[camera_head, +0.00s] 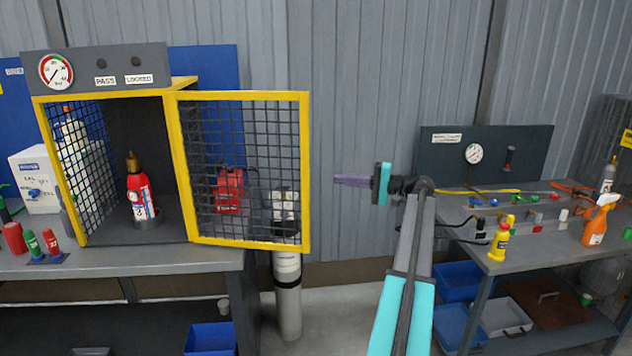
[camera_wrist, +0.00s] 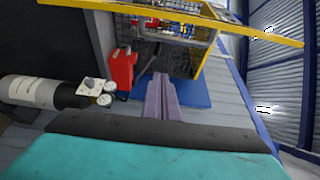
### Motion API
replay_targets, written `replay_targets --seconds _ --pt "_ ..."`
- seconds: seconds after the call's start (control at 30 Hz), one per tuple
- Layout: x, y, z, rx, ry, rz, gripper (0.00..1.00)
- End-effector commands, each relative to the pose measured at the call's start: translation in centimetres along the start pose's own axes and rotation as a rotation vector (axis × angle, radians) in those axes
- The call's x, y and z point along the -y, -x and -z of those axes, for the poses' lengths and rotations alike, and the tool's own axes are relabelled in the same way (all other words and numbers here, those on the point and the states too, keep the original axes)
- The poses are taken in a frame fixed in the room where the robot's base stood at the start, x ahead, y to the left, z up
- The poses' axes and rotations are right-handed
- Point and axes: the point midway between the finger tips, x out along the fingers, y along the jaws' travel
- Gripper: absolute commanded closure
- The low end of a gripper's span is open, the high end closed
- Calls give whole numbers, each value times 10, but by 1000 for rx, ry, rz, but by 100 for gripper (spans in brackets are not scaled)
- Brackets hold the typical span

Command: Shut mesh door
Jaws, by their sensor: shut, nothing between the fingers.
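The mesh door (camera_head: 306,150) has a yellow frame and dark wire mesh. It stands open, swung out to the right of the cabinet (camera_head: 95,60), with its hinge side at the right of the opening. A red extinguisher (camera_head: 140,192) stands upright inside the cabinet. My gripper (camera_head: 338,181) has purple fingers, shut and empty, pointing left. In the head view it appears just right of the door's free edge, with a gap between. In the wrist view the shut fingers (camera_wrist: 161,78) show below a yellow bar (camera_wrist: 200,25), which looks like the door frame.
A red unit (camera_head: 229,190) shows through the mesh; a grey cylinder (camera_head: 288,300) stands below the door. Red and green items (camera_head: 32,242) sit on the left bench.

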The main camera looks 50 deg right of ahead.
Motion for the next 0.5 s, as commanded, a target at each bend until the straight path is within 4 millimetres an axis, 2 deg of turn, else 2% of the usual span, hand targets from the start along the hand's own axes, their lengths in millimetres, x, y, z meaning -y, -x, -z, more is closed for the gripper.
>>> replay_targets --seconds 0.27,0.5 --pt "0 4 2 -8 0 -1 100" --pt "1 -12 3 -9 -1 -1 100"
